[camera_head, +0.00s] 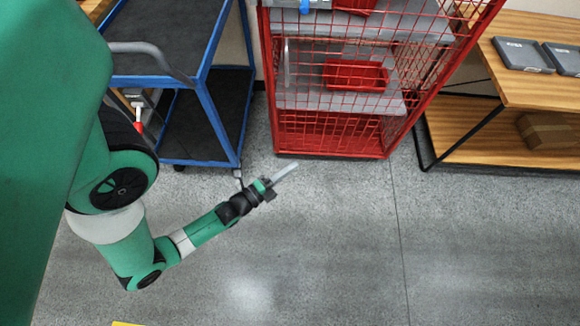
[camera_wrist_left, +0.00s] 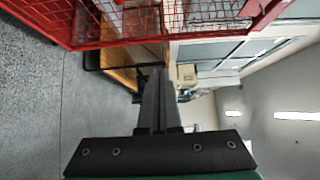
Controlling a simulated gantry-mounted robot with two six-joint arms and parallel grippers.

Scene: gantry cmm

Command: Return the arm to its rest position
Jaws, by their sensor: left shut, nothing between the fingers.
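My left arm comes in from the left in the head view, green with dark joints. Its gripper (camera_head: 284,173) is out over the open floor, in front of the red mesh cage and right of the blue cart, apart from both. In the left wrist view the two dark fingers (camera_wrist_left: 158,100) lie side by side, shut, with nothing between them. My right gripper is in neither view.
A red mesh cage cart (camera_head: 330,145) with a red bin (camera_head: 356,75) stands ahead. A blue cart (camera_head: 205,95) stands at the left. A wooden shelf table (camera_head: 510,85) with grey cases (camera_head: 522,54) is at the right. The grey floor (camera_head: 330,250) in front is clear.

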